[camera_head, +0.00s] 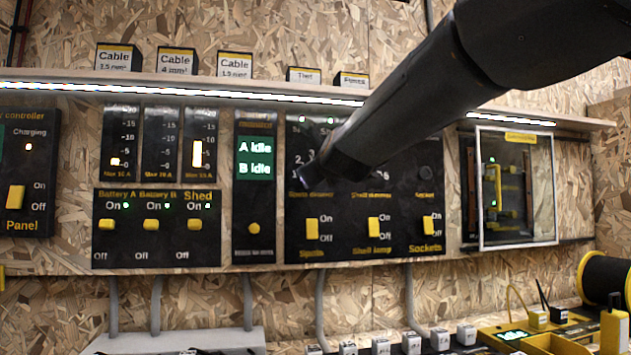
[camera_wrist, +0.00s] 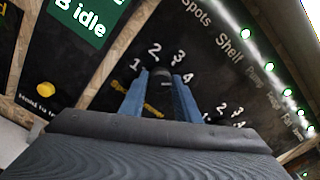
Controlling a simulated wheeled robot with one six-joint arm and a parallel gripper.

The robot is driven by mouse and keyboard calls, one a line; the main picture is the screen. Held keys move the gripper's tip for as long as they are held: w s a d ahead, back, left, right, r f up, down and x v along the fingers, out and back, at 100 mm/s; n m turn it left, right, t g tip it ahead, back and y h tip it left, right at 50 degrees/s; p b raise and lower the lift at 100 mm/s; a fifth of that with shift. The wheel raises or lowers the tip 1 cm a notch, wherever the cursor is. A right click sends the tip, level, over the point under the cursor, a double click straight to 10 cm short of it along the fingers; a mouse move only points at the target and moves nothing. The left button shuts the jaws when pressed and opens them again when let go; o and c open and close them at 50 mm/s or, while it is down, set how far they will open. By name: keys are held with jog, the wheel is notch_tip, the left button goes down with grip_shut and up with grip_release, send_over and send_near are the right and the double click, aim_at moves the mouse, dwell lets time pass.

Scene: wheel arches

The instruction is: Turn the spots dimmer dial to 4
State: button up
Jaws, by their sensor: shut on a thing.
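The spots dimmer dial is a dark knob (camera_wrist: 160,76) on the black panel, ringed by the white numbers 1, 2, 3 and 4 in the wrist view. My gripper (camera_wrist: 157,100) has its two blue fingers on either side of the dial, shut on it. The fingers and palm cover the dial's lower part, and I cannot tell which number it points to. In the head view my gripper (camera_head: 307,178) is at the panel's upper left, above the "Spots dimmer" label, and my arm hides the dial.
Below the dial is the yellow Spots switch (camera_head: 312,227), with the Shelf lamp switch (camera_head: 373,227) and Sockets switch (camera_head: 429,225) to its right. A second dial's numbers show right of my gripper in the wrist view. A lit shelf edge (camera_head: 230,90) runs above the panels.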

dwell(0.3)
jog(key=o, duration=1)
jog(key=shift+o, duration=0.2)
jog(key=v, duration=0.7)
jog(key=shift+s, duration=0.35)
jog(key=shift+d, duration=0.15)
